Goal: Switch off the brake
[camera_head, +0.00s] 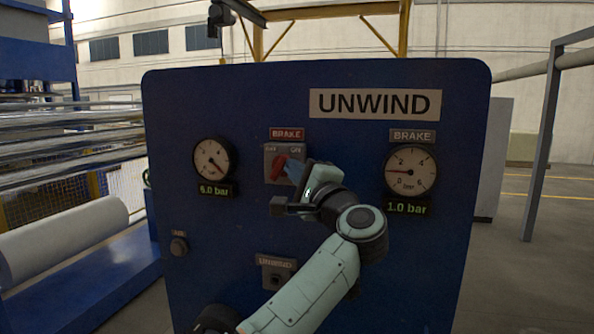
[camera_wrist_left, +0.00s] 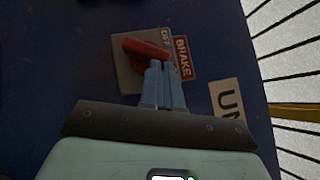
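The brake switch is a grey plate (camera_head: 269,163) on the blue panel, under a red BRAKE label (camera_head: 287,134), with OFF at left and ON at right. Its red handle (camera_head: 277,170) is tilted, upper end leaning right toward ON. It also shows in the left wrist view as a red handle (camera_wrist_left: 147,49). My left gripper (camera_head: 288,168) reaches in from the right of the switch. Its blue fingers (camera_wrist_left: 160,68) are close together, tips at one end of the handle. Contact is unclear, and they hide part of the ON text. My right gripper is not in view.
The panel carries a left gauge (camera_head: 211,158) above a 6.0 bar display, a brake gauge (camera_head: 410,171) above a 1.0 bar display, an UNWIND switch (camera_head: 276,273) below, and a small knob (camera_head: 179,246) at lower left.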

